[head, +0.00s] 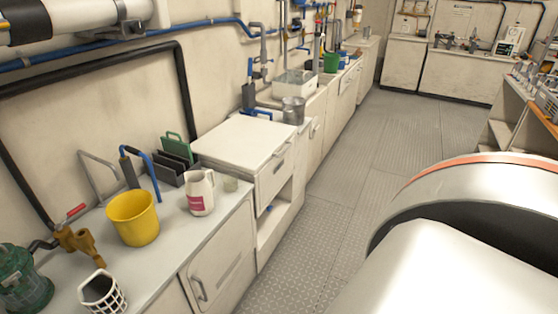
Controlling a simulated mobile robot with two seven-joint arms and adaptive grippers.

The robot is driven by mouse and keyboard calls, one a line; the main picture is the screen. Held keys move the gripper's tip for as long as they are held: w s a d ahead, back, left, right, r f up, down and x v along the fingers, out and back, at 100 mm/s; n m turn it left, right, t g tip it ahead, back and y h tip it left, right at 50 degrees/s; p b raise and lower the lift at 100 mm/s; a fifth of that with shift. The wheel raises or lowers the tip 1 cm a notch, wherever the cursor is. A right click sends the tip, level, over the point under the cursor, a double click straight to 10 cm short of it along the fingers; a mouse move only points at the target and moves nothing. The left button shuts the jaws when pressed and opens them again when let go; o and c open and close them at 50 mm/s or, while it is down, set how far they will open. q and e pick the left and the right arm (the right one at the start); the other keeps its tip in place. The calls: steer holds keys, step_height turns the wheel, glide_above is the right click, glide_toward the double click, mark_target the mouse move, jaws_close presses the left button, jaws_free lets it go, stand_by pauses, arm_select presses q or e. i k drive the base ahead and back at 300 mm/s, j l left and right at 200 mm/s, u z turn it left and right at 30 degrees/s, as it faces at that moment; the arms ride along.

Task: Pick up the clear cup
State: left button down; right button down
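A small clear cup (231,184), slightly greenish and see-through, stands on the white counter at the left, near its front edge. It is just right of a white jug with a red label (200,192) and close to the side of a taller white cabinet. Its lower left side is close to the jug; I cannot tell whether they touch. Neither of my grippers shows in the head view.
Metal floor (297,240) in front is clear.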

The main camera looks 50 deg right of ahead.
mark_target(230, 180)
steer(key=z, duration=1.1)
steer(key=u, duration=0.25)
steer(key=i+l+u, duration=0.2)
steer(key=l+u, duration=0.2)
steer(key=l, duration=0.15)
steer(key=i+l+u, duration=0.2)
steer(key=l, duration=0.15)
steer(key=i+l+u, duration=0.1)
steer(key=l, duration=0.35)
steer(key=l+u, duration=0.15)
steer(key=l, duration=0.35)
steer(key=i+l, duration=0.1)
steer(key=l, duration=0.4)
steer(key=i+l, duration=0.1)
steer(key=l, duration=0.9)
steer(key=i+l+u, duration=0.1)
steer(key=l, duration=0.4)
steer(key=i, duration=0.05)
